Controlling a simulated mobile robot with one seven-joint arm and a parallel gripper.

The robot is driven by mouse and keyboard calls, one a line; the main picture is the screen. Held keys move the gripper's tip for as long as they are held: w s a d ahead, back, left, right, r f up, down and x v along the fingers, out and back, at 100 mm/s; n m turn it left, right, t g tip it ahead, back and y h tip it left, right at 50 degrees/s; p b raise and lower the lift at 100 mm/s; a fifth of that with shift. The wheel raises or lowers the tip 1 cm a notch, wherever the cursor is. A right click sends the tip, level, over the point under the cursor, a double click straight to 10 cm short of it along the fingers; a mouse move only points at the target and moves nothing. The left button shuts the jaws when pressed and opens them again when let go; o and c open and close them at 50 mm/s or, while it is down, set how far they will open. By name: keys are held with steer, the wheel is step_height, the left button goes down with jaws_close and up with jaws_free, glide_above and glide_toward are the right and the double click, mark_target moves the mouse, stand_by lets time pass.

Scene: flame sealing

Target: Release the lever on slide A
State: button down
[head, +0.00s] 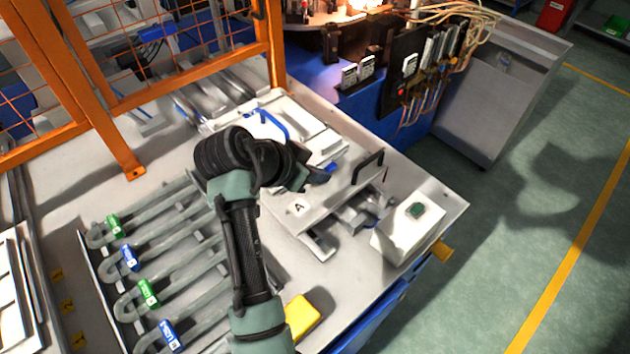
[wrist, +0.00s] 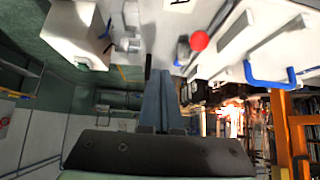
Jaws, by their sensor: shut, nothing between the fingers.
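Slide A is the pale plate assembly marked with a letter A (head: 299,208) on the table; part of the label also shows at the top edge of the wrist view (wrist: 178,2). A red ball knob (wrist: 199,41), apparently the end of the lever, sits on the slide in the wrist view. In the head view I cannot make it out; my arm may hide it. My gripper (head: 325,172) is over the slide with its blue fingers together and empty. In the wrist view the fingertips (wrist: 163,75) are below and left of the knob, seemingly apart from it.
A white box with a green button (head: 408,232) stands at the table's right corner. A black handle (head: 368,168) rises from the slide, and a blue handle (head: 270,124) is behind. Hooked tubes with green and blue tags (head: 147,293) lie left; an orange fence (head: 120,140) stands behind.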

steer(key=a+r, duration=0.1)
steer(key=w+a+r+b, duration=0.1)
steer(key=a+r, duration=0.1)
steer(key=w+a+r, duration=0.1)
steer(key=a, duration=0.1)
steer(key=shift+r+b, duration=0.15)
steer(key=shift+b, duration=0.2)
steer(key=shift+s+a+r, duration=0.2)
steer(key=shift+r, duration=0.45)
steer(key=shift+w, duration=0.1)
steer(key=shift+r, duration=0.1)
